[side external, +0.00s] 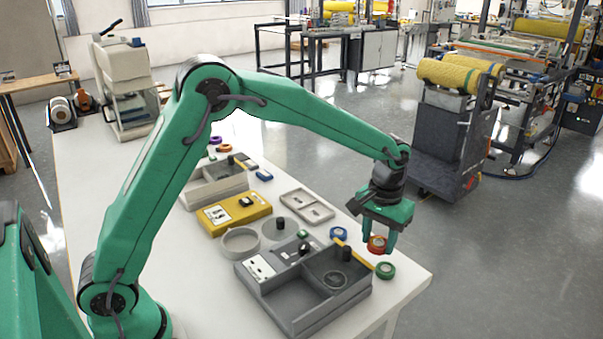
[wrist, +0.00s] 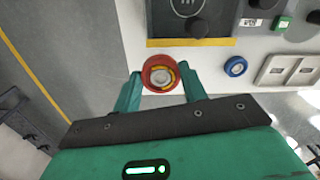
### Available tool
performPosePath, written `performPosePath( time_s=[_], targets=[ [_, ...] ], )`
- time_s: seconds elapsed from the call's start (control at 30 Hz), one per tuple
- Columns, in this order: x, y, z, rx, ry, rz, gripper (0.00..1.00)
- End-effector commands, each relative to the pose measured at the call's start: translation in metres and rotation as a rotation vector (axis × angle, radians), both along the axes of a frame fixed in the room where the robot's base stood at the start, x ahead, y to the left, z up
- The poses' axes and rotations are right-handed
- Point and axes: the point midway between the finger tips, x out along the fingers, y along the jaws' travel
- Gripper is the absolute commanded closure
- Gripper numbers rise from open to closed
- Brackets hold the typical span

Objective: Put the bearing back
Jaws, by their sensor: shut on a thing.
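A red ring-shaped bearing (side external: 377,244) with a pale metal centre is between the fingers of my gripper (side external: 378,240). In the wrist view the bearing (wrist: 160,74) sits between the two green fingertips of my gripper (wrist: 160,80), which is shut on it. It is beside the right edge of a grey tray (side external: 290,318), close to the table; I cannot tell whether it touches the surface. The tray's dark compartment has a ring-shaped mark on its floor (side external: 335,281) and a black knob (side external: 345,253), also seen in the wrist view (wrist: 197,28).
A green ring (side external: 385,270) and a blue ring (side external: 338,233) lie near my gripper. A yellow strip (side external: 354,251) runs along the tray edge. A yellow box (side external: 233,212), a round grey dish (side external: 240,241) and a pale two-slot tray (side external: 305,206) stand further back. The table edge is close.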

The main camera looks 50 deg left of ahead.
Motion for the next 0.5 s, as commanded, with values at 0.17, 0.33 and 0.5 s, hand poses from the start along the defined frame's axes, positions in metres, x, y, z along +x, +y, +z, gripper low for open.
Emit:
performPosePath(
  time_s=[0.17, 0.33, 0.5],
  targets=[
    [0.002, 0.003, -0.002, 0.0, 0.0, 0.001, 0.82],
    [0.01, 0.015, -0.01, 0.0, 0.001, 0.003, 0.82],
    [0.024, 0.036, -0.026, 0.0, 0.001, 0.004, 0.82]
  ],
)
